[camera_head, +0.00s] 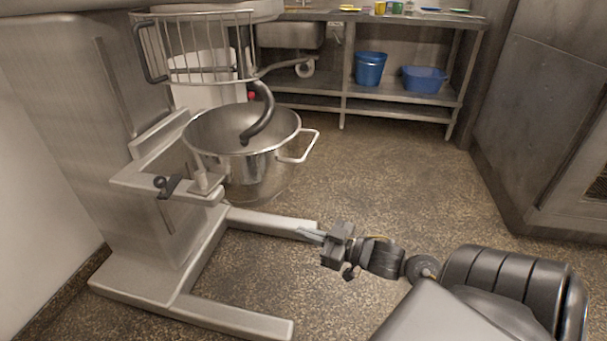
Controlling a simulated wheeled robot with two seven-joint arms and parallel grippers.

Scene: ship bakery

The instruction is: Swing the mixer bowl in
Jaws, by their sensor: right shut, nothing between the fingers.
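The mixer bowl (225,163) is a large steel bowl under the mixer at the upper left. A dough hook (262,118) reaches down into it. A loop handle (305,148) sticks out from the bowl's right side. The bowl sits beside the mixer's support arm (150,184), which carries a black-knobbed lever (165,186). My right gripper (307,235) is shut and empty, pointing left. In the picture it lies below the bowl handle, apart from it, over the end of a mixer foot. My left gripper is not in view.
The wire guard (195,45) hangs above the bowl. The mixer's two feet (225,318) extend right along the floor. A steel shelf unit (350,105) with a blue bucket (370,70) and blue tub (424,79) stands at the back. The speckled floor (400,180) at centre right is clear.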

